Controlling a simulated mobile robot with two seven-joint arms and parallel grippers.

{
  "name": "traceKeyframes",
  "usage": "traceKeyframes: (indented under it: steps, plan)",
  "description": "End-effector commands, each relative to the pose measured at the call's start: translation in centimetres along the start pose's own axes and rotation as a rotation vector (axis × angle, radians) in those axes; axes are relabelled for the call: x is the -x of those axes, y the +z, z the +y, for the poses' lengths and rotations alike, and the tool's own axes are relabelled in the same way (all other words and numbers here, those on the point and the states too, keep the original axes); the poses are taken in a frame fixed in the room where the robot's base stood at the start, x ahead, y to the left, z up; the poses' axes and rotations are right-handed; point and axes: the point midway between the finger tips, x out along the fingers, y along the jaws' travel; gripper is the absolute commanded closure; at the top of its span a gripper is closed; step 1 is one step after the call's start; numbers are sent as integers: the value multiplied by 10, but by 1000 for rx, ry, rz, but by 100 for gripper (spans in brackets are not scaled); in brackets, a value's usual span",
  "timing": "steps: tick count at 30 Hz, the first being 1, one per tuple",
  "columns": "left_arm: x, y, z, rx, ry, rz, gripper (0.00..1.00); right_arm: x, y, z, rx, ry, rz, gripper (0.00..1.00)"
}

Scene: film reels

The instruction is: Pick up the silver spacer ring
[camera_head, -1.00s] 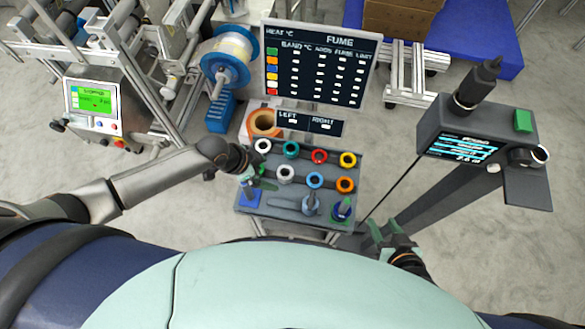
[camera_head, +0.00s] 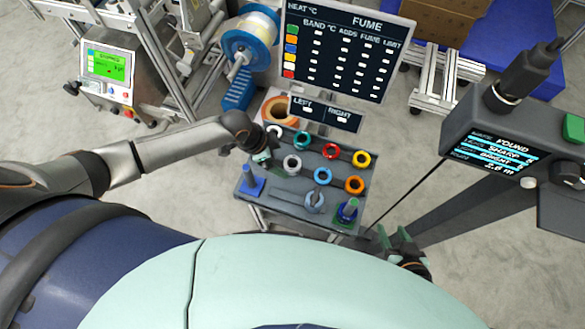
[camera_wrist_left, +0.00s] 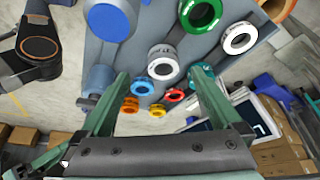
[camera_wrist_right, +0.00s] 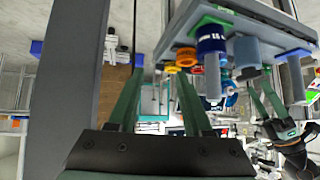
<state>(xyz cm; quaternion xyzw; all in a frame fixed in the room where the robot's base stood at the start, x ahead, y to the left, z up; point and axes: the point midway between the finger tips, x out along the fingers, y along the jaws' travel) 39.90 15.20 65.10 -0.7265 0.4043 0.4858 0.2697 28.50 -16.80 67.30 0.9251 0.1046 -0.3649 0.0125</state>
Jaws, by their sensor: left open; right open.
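The silver spacer ring (camera_head: 292,163) lies on the grey rack (camera_head: 285,205), left of a blue ring (camera_head: 323,176). In the left wrist view the silver ring (camera_wrist_left: 162,62) shows markings on its side and appears between the fingertips, with no contact visible. My left gripper (camera_head: 262,157) is open and empty, just left of the silver ring in the head view. My right gripper (camera_head: 400,243) is open and empty, off the rack's front right corner.
White (camera_head: 275,131), teal (camera_head: 302,140), red (camera_head: 331,151) and yellow (camera_head: 361,159) rings form the back row; an orange ring (camera_head: 354,184) is right of the blue one. Posts stand along the front. A sign board (camera_head: 345,50) rises behind; a console (camera_head: 510,130) stands right.

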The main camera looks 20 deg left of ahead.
Motion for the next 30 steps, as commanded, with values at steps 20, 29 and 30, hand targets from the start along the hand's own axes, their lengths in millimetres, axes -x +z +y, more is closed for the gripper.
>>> traceKeyframes:
  steps: [20,29,30]
  plan:
    - [-52,-6,-4,-2,-1,1,1,-41,15,-24,12,-65,-1,50]
    - [-70,-8,-4,-1,-1,0,1,-52,15,-27,25,-77,13,50]
    - [-70,-8,-4,-1,-1,0,1,-52,14,-27,26,-76,15,50]
